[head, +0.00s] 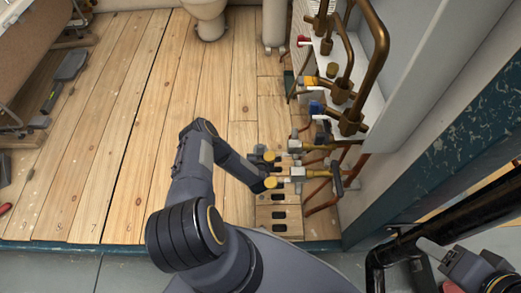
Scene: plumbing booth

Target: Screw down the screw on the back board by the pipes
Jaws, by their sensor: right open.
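The pipes (372,45) are copper and brass and run along a white back board (372,108) at the right of the head view. I cannot make out the screw for certain; a small round brass piece (332,70) sits on the board between the pipes. My left arm reaches up the middle, its wrist end (268,170) beside the lower yellow and grey fittings. Its fingers are not clear, and I cannot tell whether they touch anything. My right gripper (439,257) is at the lower right, open, with nothing seen in it, well apart from the board.
Valves with blue (316,107), yellow (309,81) and red (303,41) parts stick out from the board. A teal-edged wall (420,165) stands between the pipes and my right gripper. The plank floor (110,130) is largely clear; a toilet (206,12) stands at the back.

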